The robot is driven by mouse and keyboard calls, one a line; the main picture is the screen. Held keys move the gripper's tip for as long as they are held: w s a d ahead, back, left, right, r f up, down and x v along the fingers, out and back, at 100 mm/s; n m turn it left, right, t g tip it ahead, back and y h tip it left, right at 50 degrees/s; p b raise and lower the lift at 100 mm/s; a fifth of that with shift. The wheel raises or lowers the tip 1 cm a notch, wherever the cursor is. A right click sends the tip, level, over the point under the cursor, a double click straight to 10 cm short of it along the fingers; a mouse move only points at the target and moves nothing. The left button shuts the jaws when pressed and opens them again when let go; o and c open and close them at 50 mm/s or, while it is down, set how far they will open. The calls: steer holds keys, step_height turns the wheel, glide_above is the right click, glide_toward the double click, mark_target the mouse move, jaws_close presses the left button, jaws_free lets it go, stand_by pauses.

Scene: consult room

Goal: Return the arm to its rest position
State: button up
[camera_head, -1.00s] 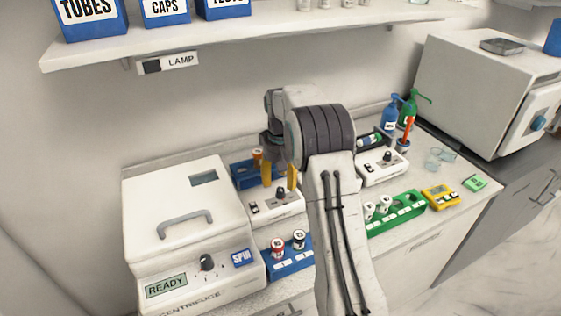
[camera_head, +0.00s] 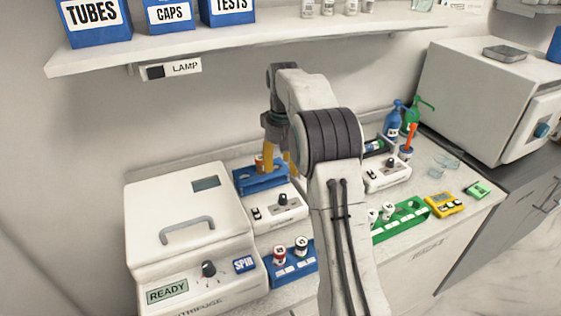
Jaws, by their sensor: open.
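My arm rises from the bottom of the head view and bends over the counter. My gripper (camera_head: 281,158) points down with its yellow-tipped fingers apart and nothing seen between them. It hangs above the back of the counter, in front of the rear blue rack (camera_head: 258,180) in the picture. An orange-capped tube (camera_head: 259,162) stands in that rack, just left of the fingers. The right finger is partly hidden by my arm.
A centrifuge (camera_head: 150,235) marked READY stands at left. Below the gripper are a white switch box (camera_head: 264,213) and a front blue rack (camera_head: 292,276) with tubes. A green rack (camera_head: 412,222) is to the right. A shelf (camera_head: 250,47) with blue boxes runs above.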

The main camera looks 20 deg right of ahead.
steer(key=shift+m, duration=0.3)
steer(key=f, duration=0.2)
steer(key=s+f, duration=0.1)
steer(key=f, duration=0.1)
steer(key=s+f, duration=0.1)
steer(key=f, duration=0.2)
steer(key=shift+a, duration=0.2)
steer(key=s+a+r, duration=0.2)
steer(key=s+a, duration=0.1)
steer(key=s, duration=0.6)
steer(key=s+a+r+n, duration=0.1)
steer(key=s+a, duration=0.2)
steer(key=s, duration=0.6)
steer(key=s+a+r, duration=0.2)
steer(key=s+a, duration=0.1)
steer(key=s, duration=0.6)
step_height(320, 180, up, 5)
steer(key=s+a+n+t, duration=0.1)
steer(key=s+t, duration=0.1)
steer(key=t, duration=0.2)
steer(key=shift+a+r, duration=0.2)
steer(key=shift+a, duration=0.15)
